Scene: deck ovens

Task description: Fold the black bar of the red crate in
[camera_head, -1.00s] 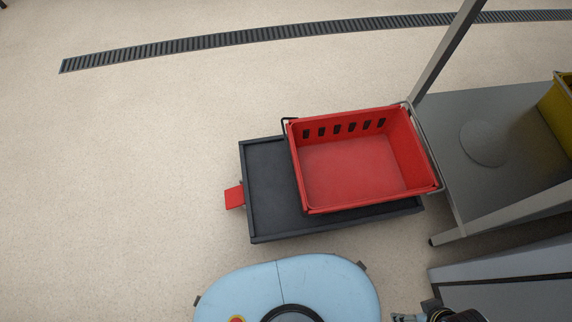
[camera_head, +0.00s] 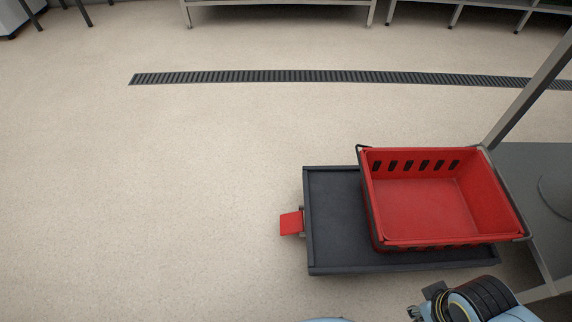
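The red crate (camera_head: 430,210) is empty and stands on the right part of a low black platform (camera_head: 334,215). A thin dark bar (camera_head: 508,195) runs along the crate's right side. Another dark bar shows at its left side, with a corner at the upper left (camera_head: 360,148). I cannot tell how far either bar is swung out or in. My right gripper (camera_head: 415,313) is only partly in view at the bottom edge, in front of the platform and apart from the crate. Whether it is open or shut does not show. My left gripper is out of view.
A red pedal (camera_head: 291,223) sticks out at the platform's left. A grey steel table (camera_head: 545,165) with a leg stands close at the crate's right. A dark floor drain (camera_head: 300,76) crosses behind. The floor at left is free.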

